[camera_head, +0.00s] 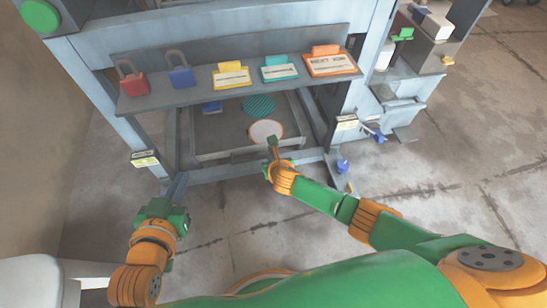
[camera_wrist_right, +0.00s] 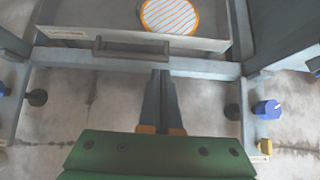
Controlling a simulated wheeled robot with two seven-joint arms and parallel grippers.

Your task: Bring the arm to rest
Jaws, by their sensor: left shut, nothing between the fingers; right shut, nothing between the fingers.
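My right gripper (camera_head: 272,144) reaches toward the front of the press frame, just in front of the low tray. In the right wrist view its two fingers (camera_wrist_right: 160,78) are together with nothing between them, close to the front bar below the tray handle (camera_wrist_right: 146,48). My left gripper (camera_head: 163,212) is at the lower left, over the floor in front of the frame's left leg. It is shut and holds nothing. A round white plate with an orange rim (camera_head: 265,131) lies in the tray (camera_head: 225,152); it also shows striped in the right wrist view (camera_wrist_right: 170,14).
A shelf (camera_head: 200,97) above the tray carries a red padlock (camera_head: 134,84), a blue padlock (camera_head: 181,76) and several coloured tags (camera_head: 231,76). A teal disc (camera_head: 259,106) lies behind the plate. Blue knobs (camera_wrist_right: 266,109) flank the right side. Open concrete floor (camera_head: 440,180) lies to the right.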

